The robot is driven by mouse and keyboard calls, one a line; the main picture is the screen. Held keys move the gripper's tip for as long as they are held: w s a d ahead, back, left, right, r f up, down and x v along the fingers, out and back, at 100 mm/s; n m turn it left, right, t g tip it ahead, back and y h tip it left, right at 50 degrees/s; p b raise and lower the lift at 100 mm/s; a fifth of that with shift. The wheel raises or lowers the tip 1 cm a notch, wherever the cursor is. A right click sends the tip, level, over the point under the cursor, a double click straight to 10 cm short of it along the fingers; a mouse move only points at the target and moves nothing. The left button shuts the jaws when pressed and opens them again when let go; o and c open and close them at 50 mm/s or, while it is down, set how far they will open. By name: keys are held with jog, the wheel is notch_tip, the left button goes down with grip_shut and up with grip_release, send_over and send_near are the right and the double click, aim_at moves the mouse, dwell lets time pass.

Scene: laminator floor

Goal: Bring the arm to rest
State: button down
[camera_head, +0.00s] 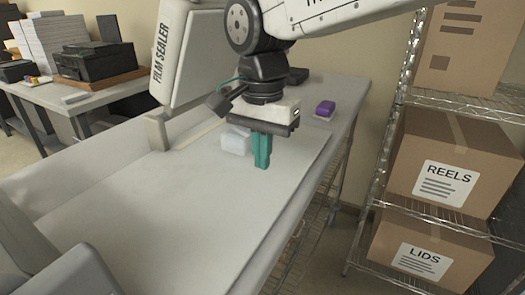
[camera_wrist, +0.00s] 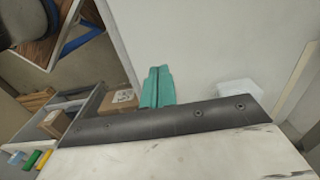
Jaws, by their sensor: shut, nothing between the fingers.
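My gripper (camera_head: 262,150) hangs from my white arm, pointing down above the light table (camera_head: 150,215) of the film sealer. Its teal fingers are together with nothing between them. The fingers also show at the centre of the wrist view (camera_wrist: 158,87), over the pale table surface. A small translucent white block (camera_head: 236,140) lies just behind and left of the fingers in the head view. It shows right of the fingers in the wrist view (camera_wrist: 238,89). I cannot tell the exact height of the fingertips above the table.
The film sealer's upright panel (camera_head: 178,60) stands behind left. A purple sponge-like block (camera_head: 325,108) lies at the table's right edge. A wire rack with a REELS box (camera_head: 450,165) and a LIDS box (camera_head: 425,250) stands right. A printer (camera_head: 95,61) sits on a back-left desk.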

jog(key=shift+s+d+f+n, duration=0.1)
jog(key=shift+s+n, duration=0.15)
jog(key=shift+n, duration=0.45)
jog(key=s+d+f+n, duration=0.1)
jog(key=s+d+n, duration=0.1)
jog(key=n, duration=0.1)
jog(key=shift+f, duration=0.4)
jog(key=s+d+f, duration=0.1)
jog(key=s+d, duration=0.3)
jog(key=d, duration=0.3)
jog(key=s+d+f+n+t, duration=0.1)
jog(key=s+d, duration=0.3)
jog(key=d, duration=0.3)
jog(key=s+d+f+n, duration=0.1)
jog(key=s+d, duration=0.3)
jog(key=d, duration=0.3)
jog(key=shift+s+d, duration=0.2)
jog(key=shift+s, duration=0.05)
